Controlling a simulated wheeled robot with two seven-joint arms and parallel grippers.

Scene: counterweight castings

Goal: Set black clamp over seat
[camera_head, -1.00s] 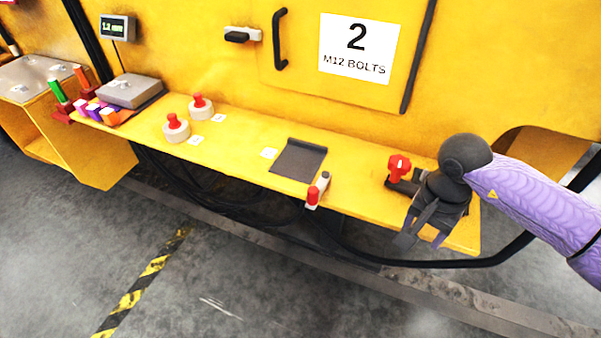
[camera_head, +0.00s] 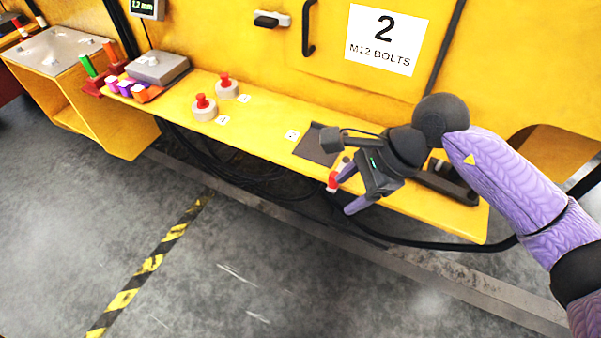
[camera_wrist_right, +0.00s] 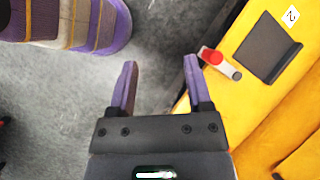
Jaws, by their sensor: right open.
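A black bar-like piece (camera_head: 445,183), possibly the black clamp, lies at the right end of the yellow ledge, partly hidden by my right arm. A small grey piece with a red end lies near the ledge's front edge; its red end (camera_head: 332,182) shows beside my right gripper (camera_head: 350,190). In the right wrist view this red-ended piece (camera_wrist_right: 213,58) is just right of the open, empty right gripper (camera_wrist_right: 160,65). A dark flat plate (camera_head: 313,147) with a raised edge, perhaps the seat, lies behind it; the wrist view shows the plate (camera_wrist_right: 266,48) bare. My left gripper is out of view.
The yellow ledge (camera_head: 262,135) carries two white discs with red knobs (camera_head: 204,107) (camera_head: 227,87). A grey block (camera_head: 158,67) and coloured pieces (camera_head: 127,88) stand at its left end. A black cable hangs below. The wall behind has a handle (camera_head: 308,28).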

